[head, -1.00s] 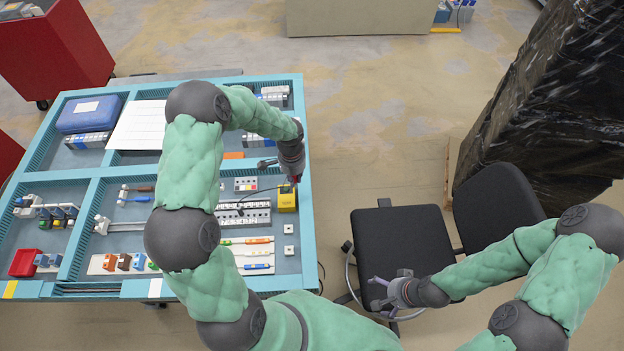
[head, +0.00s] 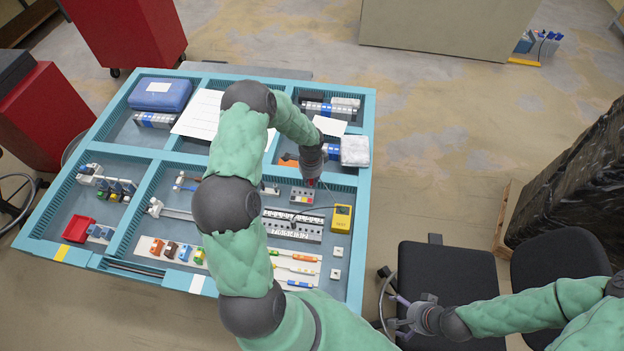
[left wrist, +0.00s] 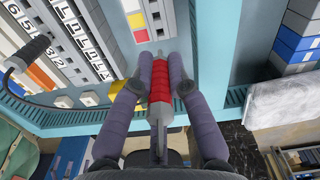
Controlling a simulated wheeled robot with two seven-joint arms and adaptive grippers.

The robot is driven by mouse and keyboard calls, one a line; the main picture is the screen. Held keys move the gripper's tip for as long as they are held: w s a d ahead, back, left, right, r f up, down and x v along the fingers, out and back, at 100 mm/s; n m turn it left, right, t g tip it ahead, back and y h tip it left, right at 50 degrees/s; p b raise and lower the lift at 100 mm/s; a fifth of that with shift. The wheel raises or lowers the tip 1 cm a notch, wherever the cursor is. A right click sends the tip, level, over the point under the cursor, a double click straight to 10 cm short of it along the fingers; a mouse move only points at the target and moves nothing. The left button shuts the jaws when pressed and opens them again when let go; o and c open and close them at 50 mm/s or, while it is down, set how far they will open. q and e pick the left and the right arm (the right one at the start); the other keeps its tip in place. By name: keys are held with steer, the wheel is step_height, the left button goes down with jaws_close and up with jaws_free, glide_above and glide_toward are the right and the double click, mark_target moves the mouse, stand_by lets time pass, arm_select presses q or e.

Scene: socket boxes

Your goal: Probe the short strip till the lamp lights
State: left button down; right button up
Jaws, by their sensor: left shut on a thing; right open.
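My left gripper (head: 312,183) is shut on a red probe (left wrist: 160,85), whose handle lies between its two fingers in the left wrist view. The short strip (head: 302,196) is a small grey block with coloured squares. In the left wrist view the short strip (left wrist: 152,14) lies just beyond the probe's far end; I cannot tell whether they touch. The yellow tester (head: 342,218) lies to the right of the long numbered strip (head: 293,228). A black probe (left wrist: 28,52) with a cable is at the long strip. No lit lamp can be made out. My right gripper (head: 408,318) is open and empty by the chair.
The teal divided table (head: 368,150) holds several other parts. A white packet (head: 355,151) and blue-white blocks (head: 331,152) are behind my left gripper. A blue case (head: 160,94) is at the back left. A black chair (head: 440,275) stands at the right.

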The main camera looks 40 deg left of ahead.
mark_target(311, 186)
arm_select(q)
step_height(311, 186, down, 4)
steer(key=shift+f+b, duration=0.2)
steer(key=shift+b, duration=0.85)
steer(key=shift+r, duration=0.3)
steer(key=shift+w, duration=0.1)
steer(key=shift+f+b, duration=0.35)
steer(key=shift+b, duration=0.05)
steer(key=shift+f+b, duration=0.85)
steer(key=shift+f, duration=0.1)
stand_by(0.4)
steer(key=c, duration=1.1)
jaws_free()
steer(key=shift+c, duration=0.2)
